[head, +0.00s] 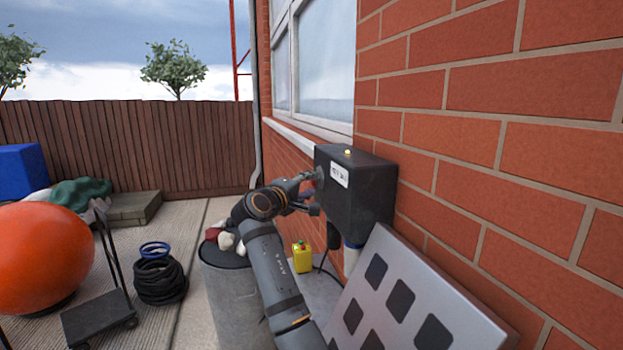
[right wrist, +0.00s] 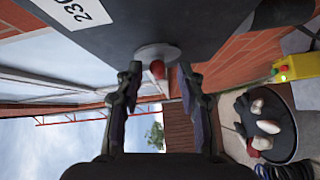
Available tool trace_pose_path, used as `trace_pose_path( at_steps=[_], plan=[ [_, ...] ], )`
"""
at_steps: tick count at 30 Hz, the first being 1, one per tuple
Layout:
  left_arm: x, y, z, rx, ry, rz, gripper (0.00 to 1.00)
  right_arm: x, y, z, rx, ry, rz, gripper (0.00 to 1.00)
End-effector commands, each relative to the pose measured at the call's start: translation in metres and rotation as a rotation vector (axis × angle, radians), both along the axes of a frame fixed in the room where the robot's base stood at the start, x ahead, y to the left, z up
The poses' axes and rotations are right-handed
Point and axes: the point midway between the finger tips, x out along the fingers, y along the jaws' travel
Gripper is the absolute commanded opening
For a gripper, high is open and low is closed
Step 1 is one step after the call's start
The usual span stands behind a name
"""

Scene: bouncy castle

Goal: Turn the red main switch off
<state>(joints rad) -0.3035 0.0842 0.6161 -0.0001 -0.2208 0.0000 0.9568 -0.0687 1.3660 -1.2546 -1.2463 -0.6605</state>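The red main switch (right wrist: 157,69) is a small red knob on a round grey plate (right wrist: 150,52). The plate is on the face of a dark box (head: 362,200) with a white label, fixed to the brick wall. My right gripper (head: 311,184) is at the box's left face in the head view and hides the knob there. In the right wrist view the right gripper (right wrist: 159,78) is open, with one finger on each side of the knob. I cannot tell whether the fingers touch it. My left gripper is not in view.
A yellow box with red and green buttons (head: 302,257) stands below the dark box. A grey drum (head: 222,290) with gloves on top is under my right arm. A tilted panel with dark squares (head: 455,325) leans at the wall. An orange ball (head: 40,255) lies left.

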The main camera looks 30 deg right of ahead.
Motion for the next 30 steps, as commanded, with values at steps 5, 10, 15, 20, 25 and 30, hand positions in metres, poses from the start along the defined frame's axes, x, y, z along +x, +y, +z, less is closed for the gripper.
trace_pose_path(
  at_steps=[5, 10, 15, 20, 25, 30],
  plan=[
    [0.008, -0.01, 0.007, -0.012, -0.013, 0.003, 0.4, 0.008, -0.015, 0.0, 0.001, 0.001, -0.001, 0.39],
    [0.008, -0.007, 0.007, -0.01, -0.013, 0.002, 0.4, 0.009, -0.016, -0.001, 0.002, -0.001, 0.001, 0.39],
    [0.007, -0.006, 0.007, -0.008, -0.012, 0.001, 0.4, 0.009, -0.016, -0.001, 0.001, -0.001, 0.001, 0.3],
    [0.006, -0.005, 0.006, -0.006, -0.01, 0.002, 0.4, 0.009, -0.016, -0.001, 0.001, -0.001, 0.001, 0.09],
    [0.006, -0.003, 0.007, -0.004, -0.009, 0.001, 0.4, 0.009, -0.016, -0.001, 0.001, -0.001, 0.001, 0.0],
    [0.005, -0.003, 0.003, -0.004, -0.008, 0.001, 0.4, 0.009, -0.016, -0.003, -0.001, -0.009, 0.001, 0.0]
  ],
)
